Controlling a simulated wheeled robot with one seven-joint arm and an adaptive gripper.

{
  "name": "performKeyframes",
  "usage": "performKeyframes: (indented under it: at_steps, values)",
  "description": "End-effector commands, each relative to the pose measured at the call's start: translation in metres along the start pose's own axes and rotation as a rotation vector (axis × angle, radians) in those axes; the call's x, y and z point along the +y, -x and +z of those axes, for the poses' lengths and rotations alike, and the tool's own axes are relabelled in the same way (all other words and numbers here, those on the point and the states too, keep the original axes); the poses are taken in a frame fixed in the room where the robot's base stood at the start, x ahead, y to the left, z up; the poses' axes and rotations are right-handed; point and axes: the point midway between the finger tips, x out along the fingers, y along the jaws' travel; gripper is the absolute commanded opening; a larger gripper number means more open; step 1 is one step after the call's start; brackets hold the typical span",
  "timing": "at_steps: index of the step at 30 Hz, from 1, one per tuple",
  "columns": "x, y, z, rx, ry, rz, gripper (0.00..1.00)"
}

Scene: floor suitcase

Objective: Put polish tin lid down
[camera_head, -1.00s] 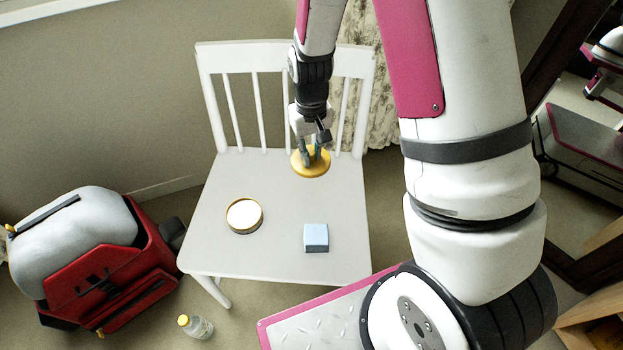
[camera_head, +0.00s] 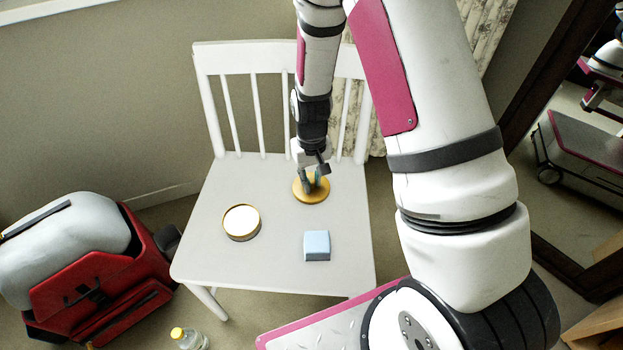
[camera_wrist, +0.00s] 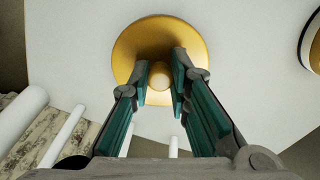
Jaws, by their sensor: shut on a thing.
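The polish tin lid (camera_head: 311,194) is a round golden disc with a small knob. It is at or just above the white chair seat, toward the back right; I cannot tell whether it touches the seat. My gripper (camera_head: 313,178) points down and is shut on the lid's knob. In the wrist view the lid (camera_wrist: 135,45) fills the upper middle, with the fingers of my gripper (camera_wrist: 163,78) on both sides of its knob. The open polish tin (camera_head: 241,222), gold-rimmed with a pale inside, sits on the seat to the left; its edge shows in the wrist view (camera_wrist: 314,45).
The white chair (camera_head: 208,258) has a slatted back behind my gripper. A light blue block (camera_head: 317,245) lies on the seat's front right. A red and grey suitcase or bag (camera_head: 95,275) and a yellow-capped bottle (camera_head: 190,339) are on the floor at left.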

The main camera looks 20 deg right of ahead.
Motion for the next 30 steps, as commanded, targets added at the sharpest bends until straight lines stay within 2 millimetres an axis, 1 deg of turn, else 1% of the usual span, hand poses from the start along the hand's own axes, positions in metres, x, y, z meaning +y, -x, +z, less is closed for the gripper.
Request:
performKeyframes:
  at_steps: [1,2,3,4,5,14,17,20,27,30]
  values:
    - [0.000,-0.003,0.000,0.000,0.000,0.000,0.00]
    - [0.000,-0.003,0.000,0.000,0.000,0.000,0.20]
    - [0.000,-0.002,0.000,0.000,0.000,0.000,0.29]
    - [0.000,-0.002,0.000,0.000,0.000,0.000,0.35]
    - [0.000,-0.002,0.000,0.000,0.000,0.000,0.38]
    - [0.000,-0.001,0.000,0.000,0.000,0.000,0.38]
    - [0.000,0.005,0.000,0.001,0.000,0.000,0.38]
    - [0.000,0.020,-0.001,0.003,0.001,0.000,0.38]
    - [0.000,0.071,-0.001,0.004,0.000,0.000,0.38]
    - [0.000,0.089,-0.001,0.003,0.000,0.000,0.38]
